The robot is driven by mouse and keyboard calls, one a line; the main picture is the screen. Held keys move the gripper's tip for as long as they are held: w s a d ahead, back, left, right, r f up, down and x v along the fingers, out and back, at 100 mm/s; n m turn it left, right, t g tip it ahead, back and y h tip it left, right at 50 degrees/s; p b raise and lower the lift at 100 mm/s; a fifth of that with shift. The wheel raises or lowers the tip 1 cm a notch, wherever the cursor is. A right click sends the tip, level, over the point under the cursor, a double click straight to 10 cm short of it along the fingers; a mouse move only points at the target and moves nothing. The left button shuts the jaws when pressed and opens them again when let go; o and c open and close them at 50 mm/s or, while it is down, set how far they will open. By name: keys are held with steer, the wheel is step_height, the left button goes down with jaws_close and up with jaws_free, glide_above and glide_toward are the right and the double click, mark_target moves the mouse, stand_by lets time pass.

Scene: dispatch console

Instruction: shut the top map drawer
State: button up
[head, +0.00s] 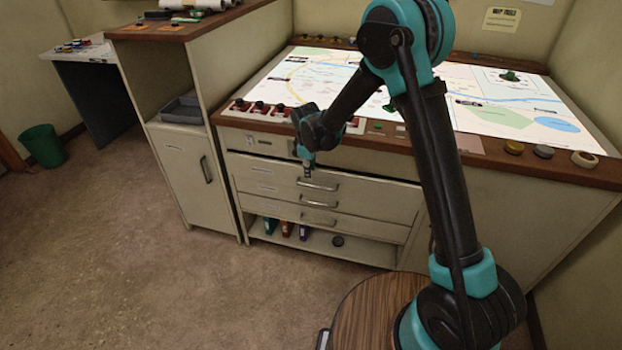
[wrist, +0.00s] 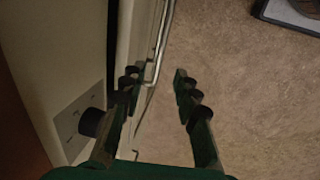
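The top map drawer (head: 262,174) is the pale upper drawer under the map table in the head view, with a bar handle (head: 322,187). It seems to stand out slightly: in the wrist view a dark gap shows between the cabinet face and the drawer front (wrist: 124,45). My gripper (head: 307,175) points down at the handle. In the wrist view its fingers (wrist: 157,82) are apart, with the handle (wrist: 160,45) seen between the tips, closer to the left finger. I cannot tell whether they touch.
A second drawer (head: 265,189) and a third drawer (head: 268,208) sit below, over an open shelf (head: 355,249) with small binders. A dark knob (wrist: 92,122) juts from the panel near my left finger. A cupboard (head: 178,165) stands left. The floor (head: 130,260) in front is clear.

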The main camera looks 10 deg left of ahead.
steer(key=shift+s+r, duration=0.2)
steer(key=shift+r, duration=0.95)
steer(key=shift+s+r, duration=0.2)
steer(key=shift+r, duration=0.95)
